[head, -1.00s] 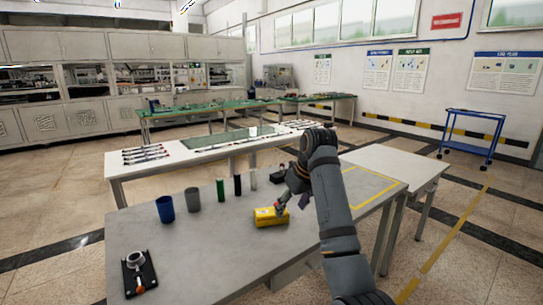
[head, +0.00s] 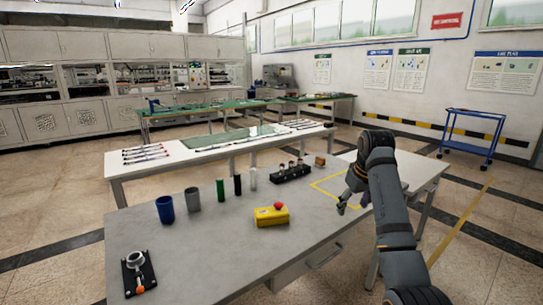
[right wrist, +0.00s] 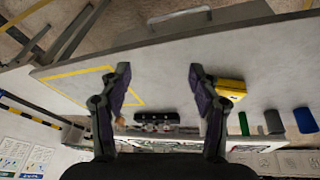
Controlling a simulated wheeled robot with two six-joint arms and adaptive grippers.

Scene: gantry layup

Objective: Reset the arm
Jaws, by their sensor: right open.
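My right gripper (head: 348,201) is open and empty above the right part of the grey table (head: 190,258), over the yellow-taped outline. In the right wrist view its two fingers (right wrist: 160,90) stand wide apart with bare table between them. The yellow box with a red button (head: 271,215) sits on the table to the left of the gripper, apart from it. It also shows in the right wrist view (right wrist: 232,86), close beside one finger in the picture. My left gripper is not in view.
A black block with several fittings (head: 290,173) and a small brown block (head: 320,160) stand at the table's back. Blue (head: 165,209), grey (head: 193,200), green (head: 220,191), black and white cylinders stand left. A black plate with a ring (head: 138,271) lies front left.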

